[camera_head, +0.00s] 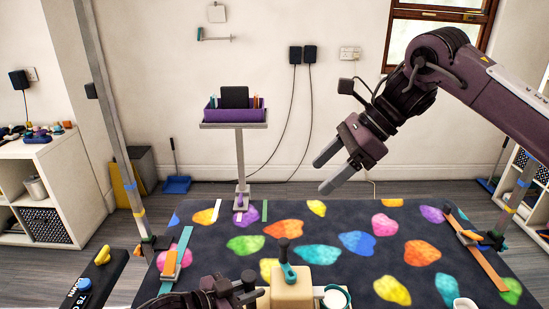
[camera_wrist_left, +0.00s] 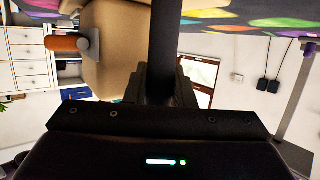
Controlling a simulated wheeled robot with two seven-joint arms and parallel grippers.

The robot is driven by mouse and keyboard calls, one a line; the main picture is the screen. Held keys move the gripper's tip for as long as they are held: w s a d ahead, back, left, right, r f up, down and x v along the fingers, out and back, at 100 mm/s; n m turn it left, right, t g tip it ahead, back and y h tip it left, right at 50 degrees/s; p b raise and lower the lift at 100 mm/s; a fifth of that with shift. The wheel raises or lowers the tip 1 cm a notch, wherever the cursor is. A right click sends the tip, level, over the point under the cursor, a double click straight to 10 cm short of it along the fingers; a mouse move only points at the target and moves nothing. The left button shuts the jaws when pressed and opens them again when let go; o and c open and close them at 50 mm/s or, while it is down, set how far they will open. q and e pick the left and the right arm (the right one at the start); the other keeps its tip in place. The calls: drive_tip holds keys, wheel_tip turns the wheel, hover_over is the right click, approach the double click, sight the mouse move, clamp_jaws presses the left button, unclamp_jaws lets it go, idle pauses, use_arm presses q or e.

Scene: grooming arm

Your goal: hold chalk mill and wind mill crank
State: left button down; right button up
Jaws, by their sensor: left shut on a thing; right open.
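The chalk mill (camera_head: 291,290) is a tan block at the bottom centre of the head view, on the dark mat. Its teal crank (camera_head: 288,272) with a dark knob (camera_head: 283,244) is on top. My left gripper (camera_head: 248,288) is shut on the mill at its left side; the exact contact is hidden. My right gripper (camera_head: 329,170) is open and empty, above the mat's far edge, well away from the crank.
A round teal-rimmed container (camera_head: 336,297) is right beside the mill. The patterned mat (camera_head: 325,222) is mostly clear, with strap-like bars at its left (camera_head: 175,262) and right (camera_head: 478,255) edges. A purple tray on a stand (camera_head: 235,115) is behind. A white item (camera_head: 464,303) is at front right.

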use_arm(q)
drive_tip(key=shift+r, duration=0.1)
use_arm(e)
drive_tip(key=shift+r, duration=0.6)
use_arm(q)
drive_tip(key=c, duration=1.1)
unclamp_jaws()
drive_tip(key=shift+c, duration=0.2)
drive_tip(key=v, duration=1.2)
wheel_tip(320, 180, up, 8)
drive_tip(key=p, duration=0.8)
use_arm(e)
wheel_tip(320, 180, up, 8)
drive_tip(key=shift+r, duration=0.25)
